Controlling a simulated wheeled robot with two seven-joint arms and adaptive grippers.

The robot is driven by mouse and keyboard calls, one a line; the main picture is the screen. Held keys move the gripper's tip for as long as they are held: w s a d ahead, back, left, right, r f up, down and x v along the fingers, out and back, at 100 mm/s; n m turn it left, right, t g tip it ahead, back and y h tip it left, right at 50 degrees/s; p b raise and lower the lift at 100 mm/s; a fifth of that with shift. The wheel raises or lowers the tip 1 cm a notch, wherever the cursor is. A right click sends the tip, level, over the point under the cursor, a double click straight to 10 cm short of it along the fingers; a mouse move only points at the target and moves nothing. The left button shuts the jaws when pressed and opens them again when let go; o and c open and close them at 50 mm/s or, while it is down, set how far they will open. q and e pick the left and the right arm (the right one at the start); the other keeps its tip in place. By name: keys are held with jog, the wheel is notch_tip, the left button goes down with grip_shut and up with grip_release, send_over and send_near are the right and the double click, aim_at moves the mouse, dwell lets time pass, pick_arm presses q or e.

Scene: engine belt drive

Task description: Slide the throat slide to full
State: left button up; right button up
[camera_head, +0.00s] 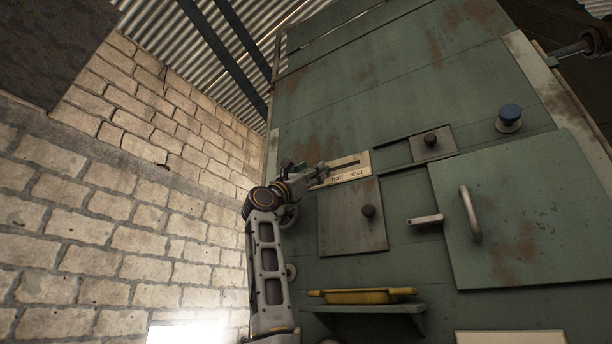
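The throat slide's pale label plate (358,174) is on the green machine front, with a dark slot across it. The words "half" and "shut" can be read, with "shut" on the right. The plate's left end is hidden behind my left gripper (318,177). That gripper is at the left end of the slot, touching or very close to the plate. I cannot make out the slide's handle, or whether the fingers are closed on it. My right gripper is not in view.
A grey square panel with a dark knob (369,211) is just below the plate. A yellow tool (362,296) lies on a shelf (372,309) below.

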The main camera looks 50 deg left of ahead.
pick_arm(q)
jog(key=shift+s+f, duration=0.1)
jog(key=v, duration=1.2)
dwell(0.6)
jog(key=shift+a, duration=0.1)
dwell(0.3)
